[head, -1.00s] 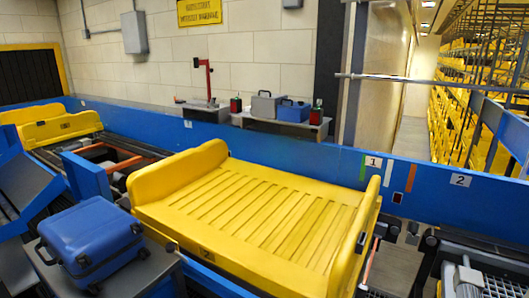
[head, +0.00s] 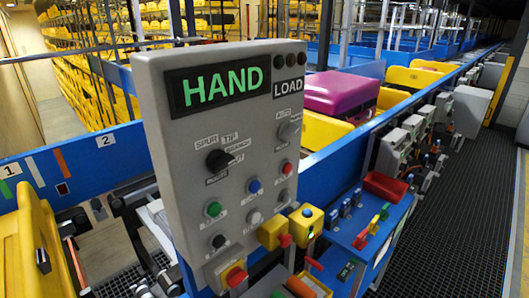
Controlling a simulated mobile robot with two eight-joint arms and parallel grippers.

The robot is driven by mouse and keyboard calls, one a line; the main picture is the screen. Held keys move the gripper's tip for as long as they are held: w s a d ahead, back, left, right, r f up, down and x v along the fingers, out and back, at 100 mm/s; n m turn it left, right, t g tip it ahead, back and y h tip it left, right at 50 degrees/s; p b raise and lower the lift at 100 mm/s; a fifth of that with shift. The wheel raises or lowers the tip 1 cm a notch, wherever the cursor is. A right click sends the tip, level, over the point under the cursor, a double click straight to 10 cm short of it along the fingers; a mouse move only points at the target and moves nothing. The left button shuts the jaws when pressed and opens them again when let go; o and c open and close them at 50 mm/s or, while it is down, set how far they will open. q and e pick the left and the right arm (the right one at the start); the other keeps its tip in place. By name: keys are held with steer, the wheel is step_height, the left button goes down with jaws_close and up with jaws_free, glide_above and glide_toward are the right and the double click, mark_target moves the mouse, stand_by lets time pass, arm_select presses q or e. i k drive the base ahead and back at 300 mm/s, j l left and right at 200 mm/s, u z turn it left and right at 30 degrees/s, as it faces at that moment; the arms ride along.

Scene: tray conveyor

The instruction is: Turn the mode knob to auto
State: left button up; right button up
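A grey control panel (head: 170,120) stands upright in the middle of the head view. Its display (head: 214,88) reads HAND in green, with a smaller LOAD sign (head: 289,87) to the right. A grey knob (head: 289,130) sits at the panel's upper right, under a small label that reads AUTO; its other labels are too small to read surely. A black knob (head: 220,160) to its left has labels including SPUR, TIP and BRANCH. Neither of my grippers shows in this view.
Green (head: 214,209), blue (head: 254,185) and red (head: 287,168) buttons sit below the knobs. A yellow box with a red button (head: 235,276) is at the panel's foot. A blue console (head: 370,235) with levers stands right. A dark grated walkway (head: 460,200) is clear.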

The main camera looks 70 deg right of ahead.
mark_target(286, 131)
steer(key=z, duration=2.1)
